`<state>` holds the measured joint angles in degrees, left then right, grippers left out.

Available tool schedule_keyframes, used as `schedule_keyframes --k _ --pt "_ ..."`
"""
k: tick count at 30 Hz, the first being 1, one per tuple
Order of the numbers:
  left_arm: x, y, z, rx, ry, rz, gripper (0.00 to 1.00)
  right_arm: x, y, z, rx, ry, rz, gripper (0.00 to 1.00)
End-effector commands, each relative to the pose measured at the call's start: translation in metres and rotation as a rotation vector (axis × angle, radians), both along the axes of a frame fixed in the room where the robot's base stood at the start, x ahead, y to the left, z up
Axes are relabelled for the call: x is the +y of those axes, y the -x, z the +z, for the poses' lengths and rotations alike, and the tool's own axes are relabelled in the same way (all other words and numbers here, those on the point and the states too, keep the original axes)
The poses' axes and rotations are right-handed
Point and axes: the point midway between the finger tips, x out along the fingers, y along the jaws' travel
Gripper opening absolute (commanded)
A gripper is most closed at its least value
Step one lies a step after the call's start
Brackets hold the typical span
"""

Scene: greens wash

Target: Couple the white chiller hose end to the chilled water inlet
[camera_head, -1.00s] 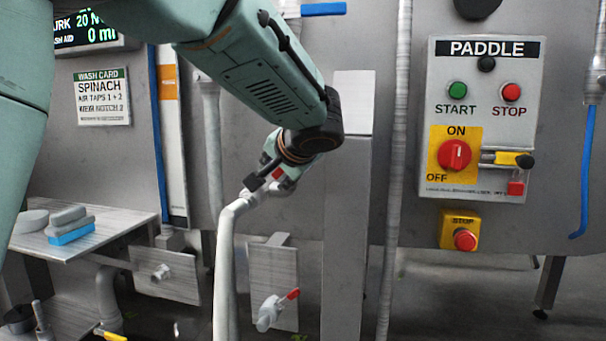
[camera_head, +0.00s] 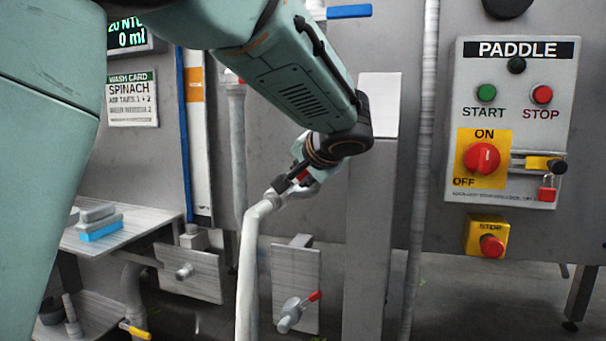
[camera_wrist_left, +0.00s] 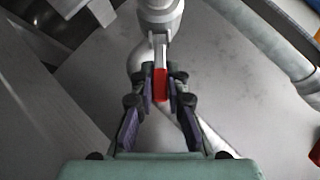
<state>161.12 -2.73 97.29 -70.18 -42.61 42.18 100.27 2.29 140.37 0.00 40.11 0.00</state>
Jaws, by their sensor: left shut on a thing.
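The hose hangs down from there past the frame's lower edge. In the left wrist view the fingers (camera_wrist_left: 160,82) close around a red tab (camera_wrist_left: 160,86), with a pale coupling piece (camera_wrist_left: 160,12) just beyond. Below are a plate with a bare metal stub (camera_head: 184,271) and a plate with a red-handled valve (camera_head: 290,314). I cannot tell which is the chilled water inlet. My right gripper is out of view.
A paddle control box (camera_head: 510,120) and a yellow stop button box (camera_head: 486,236) are at the right. A shelf (camera_head: 128,228) with blue and grey blocks is at the left. Vertical pipes (camera_head: 420,150) run down the panel. A yellow-handled valve (camera_head: 136,331) is low at left.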

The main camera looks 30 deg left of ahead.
Motion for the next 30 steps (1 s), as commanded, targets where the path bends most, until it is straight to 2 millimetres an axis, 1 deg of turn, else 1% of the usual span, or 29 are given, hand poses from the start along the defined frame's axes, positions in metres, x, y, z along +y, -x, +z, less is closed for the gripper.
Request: schedule_keyframes --k 4,7,15,19,23,30 --pt "-0.001 -0.001 0.002 -0.012 -0.003 -0.009 0.0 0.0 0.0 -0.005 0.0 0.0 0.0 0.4" --pt "-0.001 -0.001 0.001 -0.023 -0.005 -0.018 0.0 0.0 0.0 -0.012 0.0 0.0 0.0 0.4" --pt "0.0 0.002 0.0 -0.072 -0.019 -0.066 0.0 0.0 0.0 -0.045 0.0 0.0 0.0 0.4" --pt "0.001 0.005 0.003 -0.104 -0.032 -0.094 0.0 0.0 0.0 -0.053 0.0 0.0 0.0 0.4" --pt "0.002 0.007 0.006 -0.134 -0.044 -0.118 0.0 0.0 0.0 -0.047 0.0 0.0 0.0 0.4" --pt "0.002 0.012 0.007 -0.188 -0.056 -0.176 0.0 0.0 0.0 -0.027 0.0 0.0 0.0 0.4"
